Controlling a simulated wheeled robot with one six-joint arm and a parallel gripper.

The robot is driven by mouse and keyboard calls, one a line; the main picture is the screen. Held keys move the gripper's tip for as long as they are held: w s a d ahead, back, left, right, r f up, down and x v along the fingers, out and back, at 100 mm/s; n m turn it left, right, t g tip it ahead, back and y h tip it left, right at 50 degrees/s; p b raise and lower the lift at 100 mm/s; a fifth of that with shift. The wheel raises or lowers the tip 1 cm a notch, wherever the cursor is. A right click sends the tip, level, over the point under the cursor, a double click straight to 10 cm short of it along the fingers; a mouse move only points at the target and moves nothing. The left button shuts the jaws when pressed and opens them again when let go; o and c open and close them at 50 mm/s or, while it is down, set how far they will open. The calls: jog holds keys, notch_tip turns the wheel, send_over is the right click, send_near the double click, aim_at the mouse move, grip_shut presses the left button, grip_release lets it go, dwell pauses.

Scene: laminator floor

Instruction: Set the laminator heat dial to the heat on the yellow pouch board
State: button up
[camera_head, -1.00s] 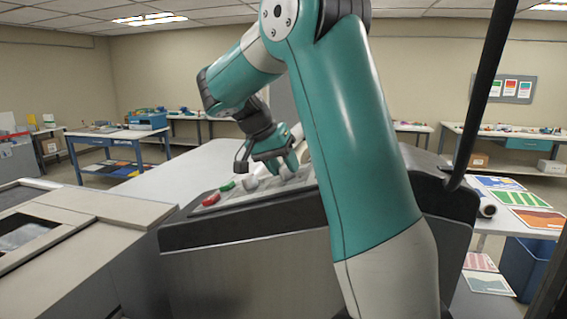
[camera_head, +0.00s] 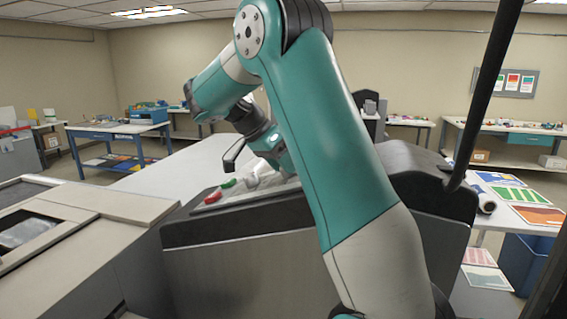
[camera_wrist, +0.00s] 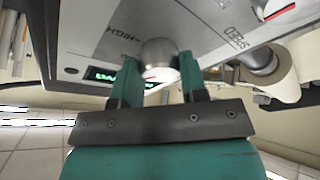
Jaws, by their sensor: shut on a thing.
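In the wrist view, my gripper (camera_wrist: 160,80) has its two teal fingers on either side of a round silver dial (camera_wrist: 158,55), shut on it. A second silver knob (camera_wrist: 260,62) sits to the right, near the word SPEED. A lit green display (camera_wrist: 102,75) is left of my gripper, partly hidden by a finger. In the head view, the laminator (camera_head: 250,262) is partly behind my arm. I cannot identify the yellow pouch board.
A red button (camera_head: 212,197) and a green button (camera_head: 228,184) are on the panel's left end. A white table (camera_head: 165,178) extends behind the laminator. Coloured sheets (camera_head: 500,194) lie on a table at right, with a blue bin (camera_head: 523,262) below.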

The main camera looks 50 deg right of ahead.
jog(key=o, duration=0.9)
